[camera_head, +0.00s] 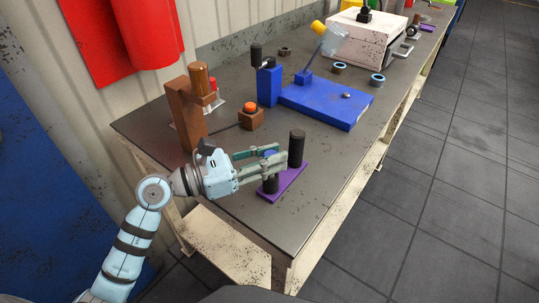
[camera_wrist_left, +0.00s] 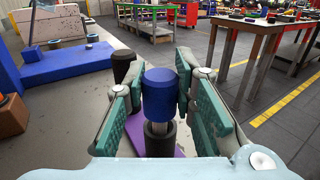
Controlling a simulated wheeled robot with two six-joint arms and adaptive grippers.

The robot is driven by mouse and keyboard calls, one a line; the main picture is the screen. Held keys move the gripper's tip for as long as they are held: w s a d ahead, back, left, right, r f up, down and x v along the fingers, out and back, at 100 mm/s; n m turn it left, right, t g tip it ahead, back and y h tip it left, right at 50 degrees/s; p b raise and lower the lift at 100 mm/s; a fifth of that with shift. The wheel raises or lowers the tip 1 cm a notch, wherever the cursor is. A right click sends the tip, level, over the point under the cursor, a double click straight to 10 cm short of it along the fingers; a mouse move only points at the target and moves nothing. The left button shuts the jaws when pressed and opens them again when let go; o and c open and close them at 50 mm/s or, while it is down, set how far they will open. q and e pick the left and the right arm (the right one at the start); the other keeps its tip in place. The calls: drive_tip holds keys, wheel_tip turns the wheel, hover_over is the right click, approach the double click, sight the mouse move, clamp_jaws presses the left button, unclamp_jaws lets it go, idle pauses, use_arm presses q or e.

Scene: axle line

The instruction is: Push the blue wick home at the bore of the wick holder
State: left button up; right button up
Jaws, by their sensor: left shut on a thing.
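The blue wick (camera_wrist_left: 167,95) is a blue cylinder with a bare metal-grey shank below it, between my left gripper's (camera_wrist_left: 168,90) green pads in the left wrist view. In the head view only a bit of its blue shows between the fingers of the left gripper (camera_head: 274,161). The wick stands roughly upright above a dark round post (camera_wrist_left: 160,138) on the purple base (camera_head: 289,182), likely the wick holder. Part of the shank shows between blue head and post; the bore itself is hidden. A taller black post (camera_head: 297,148) stands on the same base. My right gripper is out of view.
A brown stand (camera_head: 187,117) and a box with an orange button (camera_head: 250,118) are behind the gripper. A blue fixture plate (camera_head: 325,104) lies farther along the bench. The bench top (camera_head: 330,150) is clear to the right of the purple base, up to its edge.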

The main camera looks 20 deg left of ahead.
use_arm(q)
drive_tip(key=shift+f+b, duration=0.9)
drive_tip(key=shift+f, duration=0.15)
drive_tip(key=o, duration=1.1)
drive_tip(key=shift+o, duration=0.2)
drive_tip(key=v, duration=0.7)
drive_tip(key=shift+s+a, duration=0.2)
drive_tip(key=shift+a, duration=0.05)
